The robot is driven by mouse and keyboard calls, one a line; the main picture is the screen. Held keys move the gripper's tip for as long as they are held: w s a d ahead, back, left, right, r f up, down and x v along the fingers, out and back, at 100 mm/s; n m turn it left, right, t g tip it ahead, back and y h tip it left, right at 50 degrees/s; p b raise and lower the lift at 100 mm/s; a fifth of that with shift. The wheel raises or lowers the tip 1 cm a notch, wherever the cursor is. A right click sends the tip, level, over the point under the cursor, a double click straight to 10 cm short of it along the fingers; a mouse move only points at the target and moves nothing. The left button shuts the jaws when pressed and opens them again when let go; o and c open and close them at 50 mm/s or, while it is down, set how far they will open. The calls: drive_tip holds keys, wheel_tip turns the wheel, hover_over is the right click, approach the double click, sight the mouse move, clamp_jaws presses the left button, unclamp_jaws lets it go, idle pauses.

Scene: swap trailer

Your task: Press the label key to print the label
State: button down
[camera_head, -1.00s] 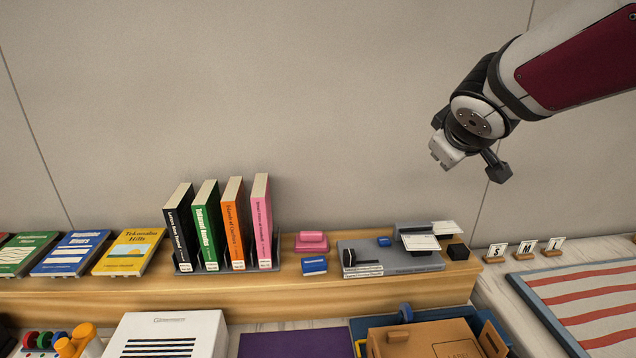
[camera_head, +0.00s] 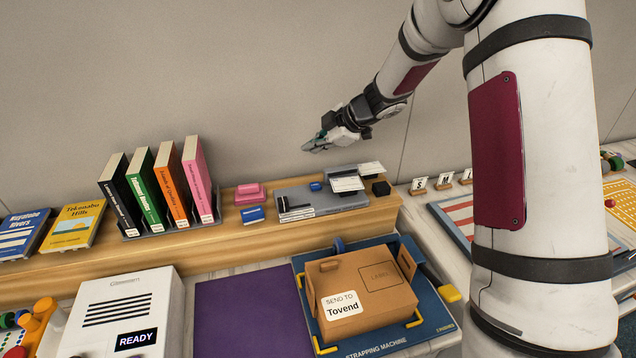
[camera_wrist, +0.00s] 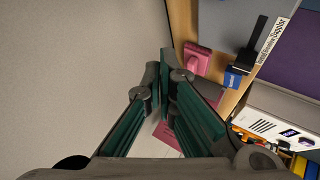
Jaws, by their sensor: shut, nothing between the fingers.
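A white machine (camera_head: 126,312) with dark slots and a display reading READY (camera_head: 136,337) stands at the lower left of the head view. Its lower part is cut off, and I cannot make out a label key on it. The machine also shows at the right of the wrist view (camera_wrist: 262,126). My gripper (camera_head: 312,146) is in the air above and behind the wooden shelf, well away from the machine. In the wrist view its teal fingers (camera_wrist: 166,56) are shut with nothing between them.
The wooden shelf (camera_head: 232,240) holds upright books, pink (camera_head: 250,195) and blue (camera_head: 252,214) blocks and a grey device (camera_head: 325,200). A cardboard box (camera_head: 385,290) sits on the blue strapping machine (camera_head: 375,340). A purple mat (camera_head: 250,315) lies clear between the machines.

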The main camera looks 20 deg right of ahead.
drive_tip(key=shift+f, duration=0.15)
drive_tip(key=b, duration=0.5)
hover_over(315, 186)
wheel_tip(315, 186, down, 7)
drive_tip(key=shift+a+f, duration=0.1)
drive_tip(key=shift+f+b, duration=0.3)
drive_tip(key=shift+f, duration=0.45)
drive_tip(key=shift+f, duration=0.15)
idle(0.9)
drive_tip(key=shift+f, duration=0.25)
drive_tip(key=shift+f, duration=0.45)
idle(0.7)
idle(0.3)
drive_tip(key=shift+r+p, duration=0.8)
drive_tip(key=shift+r, duration=0.1)
